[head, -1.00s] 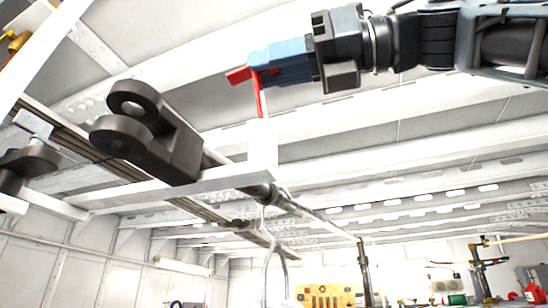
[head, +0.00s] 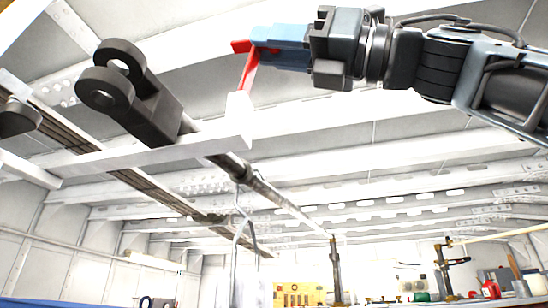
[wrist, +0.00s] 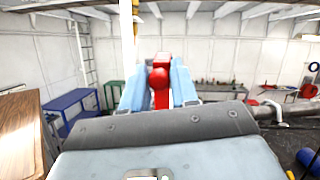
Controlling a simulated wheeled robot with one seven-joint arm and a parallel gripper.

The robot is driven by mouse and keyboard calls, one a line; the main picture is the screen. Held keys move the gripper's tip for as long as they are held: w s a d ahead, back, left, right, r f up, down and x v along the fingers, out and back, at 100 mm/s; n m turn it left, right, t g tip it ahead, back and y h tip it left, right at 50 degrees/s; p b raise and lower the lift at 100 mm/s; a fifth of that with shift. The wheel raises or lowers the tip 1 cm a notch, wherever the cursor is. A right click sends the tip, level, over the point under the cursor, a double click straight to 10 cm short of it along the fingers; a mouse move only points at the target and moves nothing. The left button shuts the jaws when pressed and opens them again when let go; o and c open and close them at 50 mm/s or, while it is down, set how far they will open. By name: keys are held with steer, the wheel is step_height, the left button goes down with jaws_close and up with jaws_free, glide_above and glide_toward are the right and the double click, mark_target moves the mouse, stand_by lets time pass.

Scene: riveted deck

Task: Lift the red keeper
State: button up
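The red keeper (head: 247,68) is a thin red lever with a short red end piece at its top. Its lower end meets a white block (head: 239,106) on a white overhead beam. It leans, with its top to the right of its foot. My gripper (head: 262,43) comes from the right, with its blue fingers at the keeper's top. In the wrist view the keeper (wrist: 161,76) stands between the two blue fingers, which appear to close on its sides. The fingers hide part of the keeper in the head view.
A black clevis (head: 128,88) with two round lugs and a metal rod (head: 275,193) lie left of and below the keeper. White roof beams run close above my arm. A wooden surface (wrist: 22,135) and a blue bench (wrist: 75,103) show at left in the wrist view.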

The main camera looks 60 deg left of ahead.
steer(key=o, duration=0.4)
steer(key=shift+d, duration=0.1)
steer(key=shift+c, duration=0.2)
steer(key=b+v, duration=0.1)
steer(key=v, duration=0.6)
steer(key=shift+w+d, duration=0.2)
steer(key=shift+d, duration=0.05)
steer(key=shift+f, duration=0.15)
